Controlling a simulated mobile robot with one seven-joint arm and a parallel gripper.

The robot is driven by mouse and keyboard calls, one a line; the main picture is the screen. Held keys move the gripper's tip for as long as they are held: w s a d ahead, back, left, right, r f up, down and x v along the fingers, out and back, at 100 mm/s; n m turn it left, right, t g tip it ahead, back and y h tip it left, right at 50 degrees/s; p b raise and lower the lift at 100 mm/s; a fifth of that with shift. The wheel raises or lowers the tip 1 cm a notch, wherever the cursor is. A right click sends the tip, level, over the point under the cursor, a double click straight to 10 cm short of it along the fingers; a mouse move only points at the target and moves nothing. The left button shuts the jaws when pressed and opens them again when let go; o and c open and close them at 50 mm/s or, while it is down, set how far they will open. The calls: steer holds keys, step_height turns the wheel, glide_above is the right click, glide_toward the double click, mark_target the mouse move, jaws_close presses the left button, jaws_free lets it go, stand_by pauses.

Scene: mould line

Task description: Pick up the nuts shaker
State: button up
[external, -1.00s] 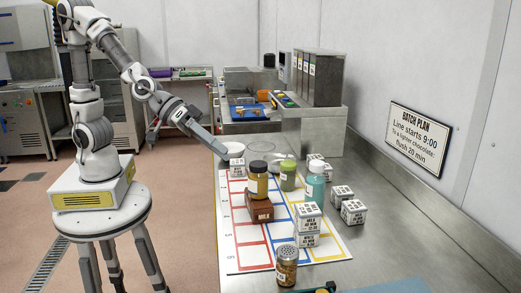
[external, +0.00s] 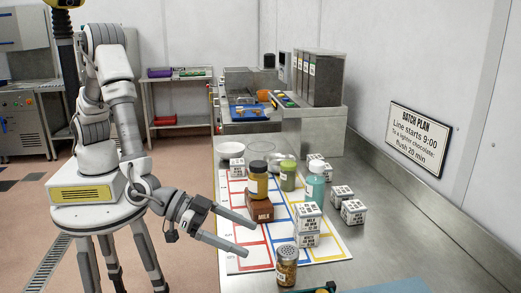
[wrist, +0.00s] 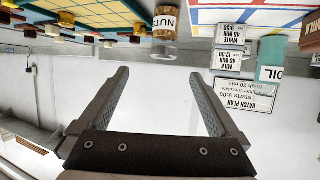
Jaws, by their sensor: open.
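The nuts shaker (external: 286,267) is a clear jar with brown contents and a perforated metal lid. It stands upright at the near edge of the grid mat in the external view. In the wrist view, which is upside down, the shaker (wrist: 165,22) shows at the top middle with its "NUTS" label. My gripper (external: 251,240) is open and empty, to the left of the shaker and apart from it, fingers pointing right over the mat's near left part. In the wrist view my gripper (wrist: 159,73) has nothing between its fingers.
Stacked white label boxes (external: 307,226) stand behind the shaker on the grid mat (external: 250,258). A dark-lidded jar (external: 258,184) sits on a brown box (external: 261,209). A green jar (external: 287,176) and teal bottle (external: 315,185) stand farther back.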

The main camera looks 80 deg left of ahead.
mark_target(280, 252)
steer(key=x, duration=0.8)
steer(key=shift+w+f+p, duration=0.1)
steer(key=shift+w+p, duration=0.1)
steer(key=shift+p, duration=0.1)
steer(key=shift+a+p+x, duration=0.15)
steer(key=shift+p+x, duration=0.05)
steer(key=shift+x, duration=1.15)
steer(key=shift+a+p+x, duration=0.2)
steer(key=shift+x, duration=1.2)
steer(key=c, duration=1.5)
